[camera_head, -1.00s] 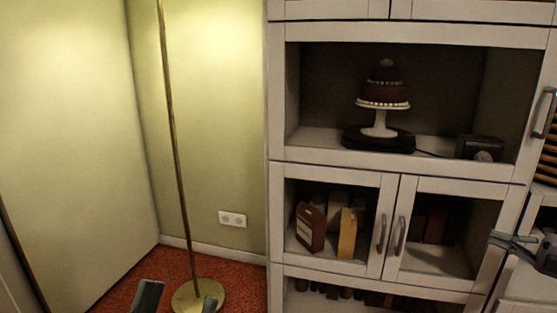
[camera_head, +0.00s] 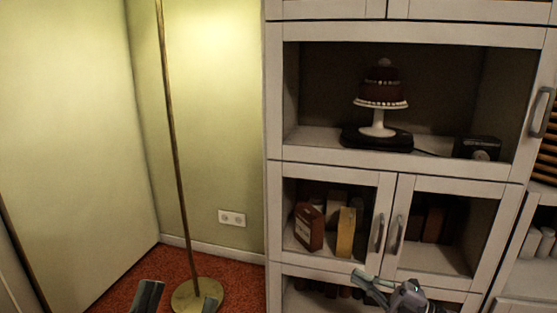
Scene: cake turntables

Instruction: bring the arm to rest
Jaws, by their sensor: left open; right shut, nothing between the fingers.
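My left gripper (camera_head: 180,297) shows at the bottom edge, its two fingertips apart and empty, in front of the red carpet and the lamp base. My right gripper (camera_head: 364,281) is at the lower right, in front of the cabinet's lower shelf, below the glass door handles. Its fingers are shut with nothing between them, and they point to the left. A dark cake (camera_head: 382,86) with white trim stands on a white cake stand (camera_head: 378,127). The stand is on a black round turntable (camera_head: 350,138) in the open upper compartment. Both grippers are apart from these.
A floor lamp (camera_head: 177,170) with a round brass base stands left of the white cabinet (camera_head: 400,168). A small dark device (camera_head: 478,148) sits right of the turntable. Glass doors with handles (camera_head: 379,233) close the compartment below, which holds boxes (camera_head: 309,227). A wall socket (camera_head: 232,218) is near the lamp.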

